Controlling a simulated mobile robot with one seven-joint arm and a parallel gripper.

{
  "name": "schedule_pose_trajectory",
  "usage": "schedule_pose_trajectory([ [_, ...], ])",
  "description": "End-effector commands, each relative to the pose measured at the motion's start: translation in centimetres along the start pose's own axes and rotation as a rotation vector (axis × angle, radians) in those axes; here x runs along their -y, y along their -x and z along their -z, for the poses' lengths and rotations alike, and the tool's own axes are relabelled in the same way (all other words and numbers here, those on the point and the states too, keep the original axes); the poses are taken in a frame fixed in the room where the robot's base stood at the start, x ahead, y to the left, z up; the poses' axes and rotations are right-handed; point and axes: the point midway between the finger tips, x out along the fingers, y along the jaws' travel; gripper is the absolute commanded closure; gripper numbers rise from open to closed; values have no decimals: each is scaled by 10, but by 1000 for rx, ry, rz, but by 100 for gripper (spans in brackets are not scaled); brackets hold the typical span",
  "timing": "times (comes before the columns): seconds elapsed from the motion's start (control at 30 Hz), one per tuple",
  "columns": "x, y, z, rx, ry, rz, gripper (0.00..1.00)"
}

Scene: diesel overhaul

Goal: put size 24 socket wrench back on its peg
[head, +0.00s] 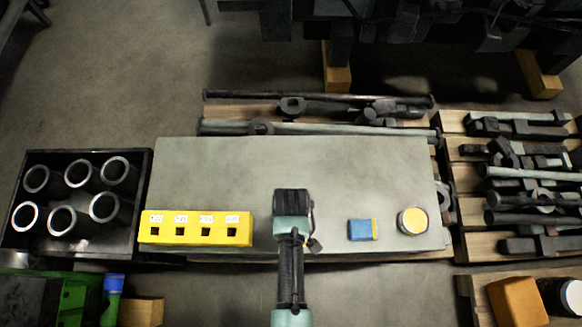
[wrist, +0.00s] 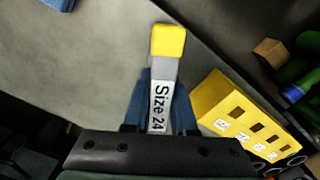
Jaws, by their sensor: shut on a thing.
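The size 24 socket wrench (wrist: 163,75) shows in the wrist view as a grey bar with a yellow end and a "Size 24" label. My gripper (wrist: 161,100) is shut on it, with a blue finger on either side. In the head view my gripper (head: 291,203) is over the middle of the grey table, and my arm hides the wrench. A yellow block (head: 244,230) with a row of labelled square openings lies left of my gripper. It also shows at the right of the wrist view (wrist: 216,98). Its labels are too small to read surely, and I see no upright pegs.
A blue box (head: 360,230) and a round yellow-topped tin (head: 412,221) stand on the table (head: 350,170) at the right. A black crate (head: 90,155) of metal cylinders is at the left. Pallets with tools (head: 480,150) lie behind and right. The table's back half is clear.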

Motion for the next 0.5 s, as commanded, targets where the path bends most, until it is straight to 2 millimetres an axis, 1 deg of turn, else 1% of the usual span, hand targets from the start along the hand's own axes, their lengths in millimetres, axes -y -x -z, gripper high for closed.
schedule_pose_trajectory([
  [0.27, 0, -12, 0, 0, 0, 0, 100],
  [0.3, 0, -11, 0, -1, 0, 0, 74],
  [0.37, 0, -10, 0, -1, 0, 0, 63],
  [0.4, 0, -10, 0, -1, 0, 0, 55],
  [0.5, 0, -10, 0, 0, 0, 0, 40],
])
